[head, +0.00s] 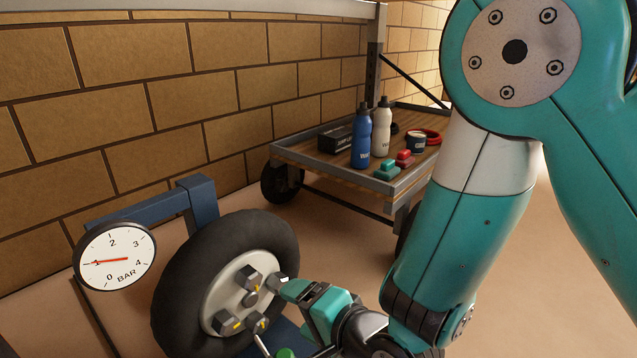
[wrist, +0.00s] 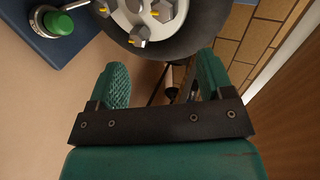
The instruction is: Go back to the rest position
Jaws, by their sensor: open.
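My gripper (head: 294,305) is at the right side of the wheel (head: 178,285) in the head view, close to the hub's nuts. In the wrist view my gripper (wrist: 163,82) shows its two green fingers well apart with nothing between them. The wheel's hub (wrist: 130,8) is beyond the fingertips at the top of the wrist view. The pale hub (head: 222,287) carries several grey nuts, some with yellow marks. I cannot tell from the head view whether a finger touches the nut nearest it.
A dial gauge (head: 115,257) stands left of the wheel, its red needle near 1 bar. A green knob (wrist: 58,22) sits on a blue base. A wheeled cart (head: 330,172) behind holds a blue bottle (head: 361,142), a white bottle (head: 381,133) and small items. A brick wall (head: 120,90) closes the back.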

